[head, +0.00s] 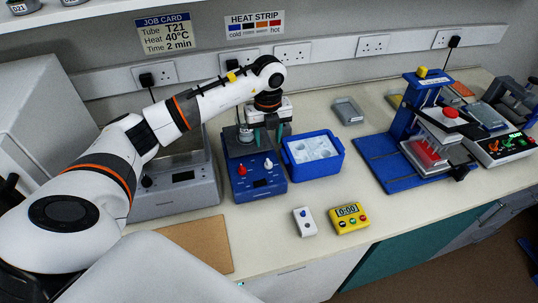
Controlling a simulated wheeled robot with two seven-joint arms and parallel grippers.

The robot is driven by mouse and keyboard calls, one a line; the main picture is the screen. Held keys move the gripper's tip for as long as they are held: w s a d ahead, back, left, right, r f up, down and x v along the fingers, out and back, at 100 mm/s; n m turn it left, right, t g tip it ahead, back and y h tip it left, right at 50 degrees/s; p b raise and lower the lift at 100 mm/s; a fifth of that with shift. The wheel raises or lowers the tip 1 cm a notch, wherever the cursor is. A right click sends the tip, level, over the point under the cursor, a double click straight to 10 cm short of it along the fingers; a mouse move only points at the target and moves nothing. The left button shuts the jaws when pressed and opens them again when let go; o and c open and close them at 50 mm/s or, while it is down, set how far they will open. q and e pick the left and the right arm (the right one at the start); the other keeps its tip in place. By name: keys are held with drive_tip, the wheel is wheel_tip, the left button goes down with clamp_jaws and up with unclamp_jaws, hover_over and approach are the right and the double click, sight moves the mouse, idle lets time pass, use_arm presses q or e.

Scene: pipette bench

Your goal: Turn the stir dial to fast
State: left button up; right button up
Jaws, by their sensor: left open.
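The blue hotplate stirrer (262,188) stands on the bench left of centre. Its front has a red dial (241,170) at left and a white dial (268,164) at right, with a small dark display lower between them. The labels are too small to read, so I cannot tell which dial is for stirring. A small glass vessel (245,134) stands on the dark top plate. My left gripper (270,138) points down over the back right of the stirrer, its fingers apart, behind and above the white dial. My right gripper is out of view.
A blue tub (312,172) with white contents stands close right of the stirrer. A grey instrument (176,195) stands close left. A white device (305,222) and a yellow timer (349,218) lie in front. A blue press stand (385,175) is further right.

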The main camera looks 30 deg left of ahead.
sight(268, 161)
use_arm(q)
wheel_tip(268, 161, down, 9)
drive_tip(key=shift+f+p, duration=0.1)
drive_tip(key=shift+p, duration=0.95)
clamp_jaws()
